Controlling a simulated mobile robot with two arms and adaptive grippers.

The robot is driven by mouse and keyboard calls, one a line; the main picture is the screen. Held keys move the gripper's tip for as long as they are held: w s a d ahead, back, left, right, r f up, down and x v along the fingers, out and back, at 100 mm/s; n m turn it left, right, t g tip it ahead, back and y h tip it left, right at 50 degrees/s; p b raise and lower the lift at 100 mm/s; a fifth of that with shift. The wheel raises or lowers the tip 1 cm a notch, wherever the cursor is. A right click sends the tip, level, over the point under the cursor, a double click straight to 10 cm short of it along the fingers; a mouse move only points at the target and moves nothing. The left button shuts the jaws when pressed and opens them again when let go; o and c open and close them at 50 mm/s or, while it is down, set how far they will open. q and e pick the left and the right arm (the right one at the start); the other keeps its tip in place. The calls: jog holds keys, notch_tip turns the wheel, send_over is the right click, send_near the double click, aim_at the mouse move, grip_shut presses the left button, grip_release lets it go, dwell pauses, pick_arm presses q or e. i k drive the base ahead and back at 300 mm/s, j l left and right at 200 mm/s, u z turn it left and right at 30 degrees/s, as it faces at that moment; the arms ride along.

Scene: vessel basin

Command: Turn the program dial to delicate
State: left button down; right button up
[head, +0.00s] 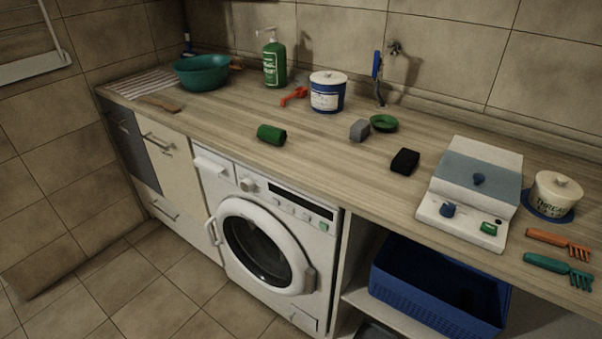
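The white washing machine (310,246) stands under the counter at centre left, its round door (265,247) closed. A round white dial (248,185) sits on its front panel, right of the detergent drawer (213,167). The dial's pointer and any program labels, including delicate, are too small to read. A dark display strip (301,201) and a few small buttons are to the dial's right. Neither of my grippers is in view.
On the counter (330,155) are a teal bowl (200,72), green pump bottle (274,62), blue-and-white tub (327,93), white appliance (463,229) with a blue knob, and a lidded pot (556,191). A blue basket (435,316) is below. Floor before the machine is clear.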

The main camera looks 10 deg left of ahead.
aim_at(247, 184)
jog(key=i+j, duration=0.1)
jog(key=j, duration=0.85)
jog(key=i+j, duration=0.15)
jog(key=j, duration=0.35)
jog(key=l+z, duration=0.05)
